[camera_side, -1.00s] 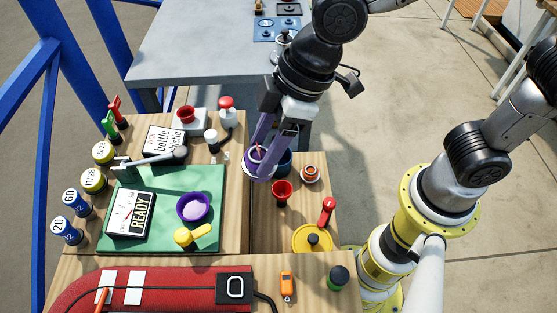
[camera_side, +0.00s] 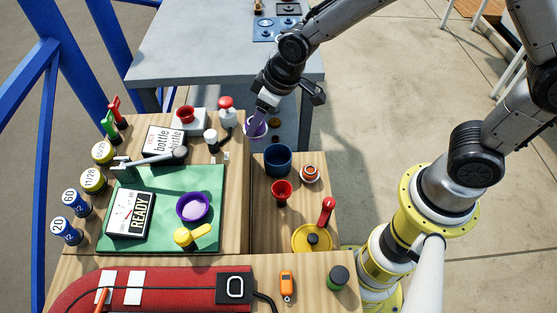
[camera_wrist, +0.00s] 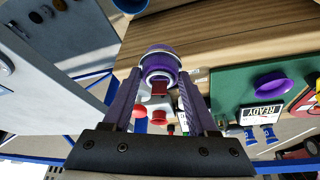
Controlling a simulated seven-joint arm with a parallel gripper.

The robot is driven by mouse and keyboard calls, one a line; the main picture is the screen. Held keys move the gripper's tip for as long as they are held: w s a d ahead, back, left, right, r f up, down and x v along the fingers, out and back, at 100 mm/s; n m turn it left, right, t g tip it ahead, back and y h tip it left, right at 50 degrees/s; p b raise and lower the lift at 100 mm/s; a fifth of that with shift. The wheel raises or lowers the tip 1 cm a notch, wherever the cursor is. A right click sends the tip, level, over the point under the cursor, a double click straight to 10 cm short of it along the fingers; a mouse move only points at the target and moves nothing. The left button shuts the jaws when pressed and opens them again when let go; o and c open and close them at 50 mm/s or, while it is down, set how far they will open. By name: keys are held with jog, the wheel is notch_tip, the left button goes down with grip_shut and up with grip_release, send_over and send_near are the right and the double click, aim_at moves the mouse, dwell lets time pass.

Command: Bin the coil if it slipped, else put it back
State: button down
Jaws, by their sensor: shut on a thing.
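My gripper (camera_side: 258,124) is shut on a round purple and white thing (camera_wrist: 158,52), which may be the coil. In the wrist view the thing sits between the two purple fingertips. In the side view the fingers partly hide it, and it is near the far edge of the wooden bench, right of the red-topped button. A dark blue cup (camera_side: 278,162) stands nearer, on the right wooden board. I cannot tell which container is the bin. A purple bowl (camera_side: 194,207) with a pale lilac content stands on the green mat (camera_side: 150,182).
A red cup (camera_side: 281,191), an orange ring piece (camera_side: 310,173), a yellow disc (camera_side: 312,238) and a red-topped handle (camera_side: 326,211) crowd the right board. A READY sign (camera_side: 130,214) lies on the mat. The grey table (camera_side: 200,55) behind has bare room.

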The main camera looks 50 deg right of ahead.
jog(key=d+f+m+h, duration=0.1)
jog(key=d+f+m, duration=0.1)
jog(key=d+f, duration=0.7)
jog(key=shift+f+m+t, duration=0.3)
jog(key=shift+f, duration=0.75)
jog(key=shift+c, duration=0.6)
grip_release()
jog(key=v, duration=1.4)
jog(key=shift+w, duration=0.15)
